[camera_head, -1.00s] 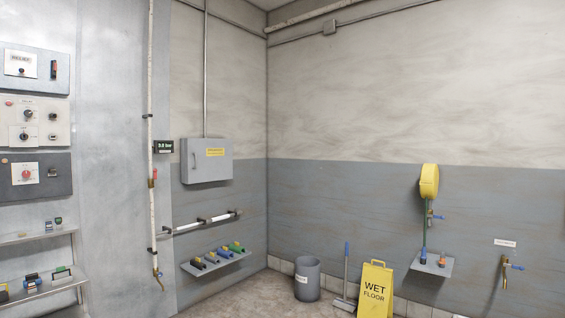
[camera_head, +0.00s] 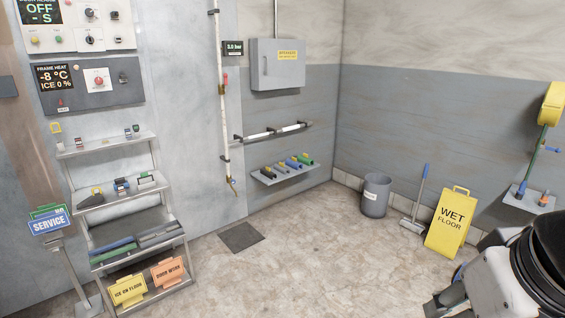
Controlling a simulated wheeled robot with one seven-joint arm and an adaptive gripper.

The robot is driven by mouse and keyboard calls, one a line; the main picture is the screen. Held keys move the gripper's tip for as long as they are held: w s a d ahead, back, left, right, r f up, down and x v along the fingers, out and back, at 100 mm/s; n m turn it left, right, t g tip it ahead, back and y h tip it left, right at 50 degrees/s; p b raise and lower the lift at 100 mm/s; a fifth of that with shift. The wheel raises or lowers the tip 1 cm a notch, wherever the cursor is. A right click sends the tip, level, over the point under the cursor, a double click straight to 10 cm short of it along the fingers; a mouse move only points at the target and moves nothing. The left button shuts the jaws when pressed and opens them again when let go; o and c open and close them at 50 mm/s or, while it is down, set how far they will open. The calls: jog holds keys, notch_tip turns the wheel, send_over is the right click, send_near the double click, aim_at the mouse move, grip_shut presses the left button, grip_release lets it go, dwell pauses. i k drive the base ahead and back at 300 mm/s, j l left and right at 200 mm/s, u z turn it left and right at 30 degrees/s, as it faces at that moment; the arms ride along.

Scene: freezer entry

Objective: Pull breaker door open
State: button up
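The breaker box is a grey wall cabinet (camera_head: 277,75) with a yellow label on its front, upper centre in the head view. Its door is shut, and a slim vertical handle (camera_head: 265,66) shows on the door's left side. My arm shows in the lower right corner as white and black links, far from the cabinet. A dark part at its left end (camera_head: 449,296) may be my gripper. It is cut by the frame's edge, and I cannot see whether it is open or shut. Nothing of mine touches the cabinet.
A pipe rail and a small shelf (camera_head: 264,178) with coloured items are below the cabinet. A stepped rack (camera_head: 165,217) and a service sign (camera_head: 50,222) stand left. A bin (camera_head: 375,196), squeegee and wet floor sign (camera_head: 450,224) stand right.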

aim_at(279, 64)
jog(key=i+u, duration=0.4)
jog(key=i, duration=2.15)
jog(key=i+z, duration=0.15)
jog(key=i, duration=0.55)
jog(key=i+j, duration=0.2)
jog(key=i, duration=0.55)
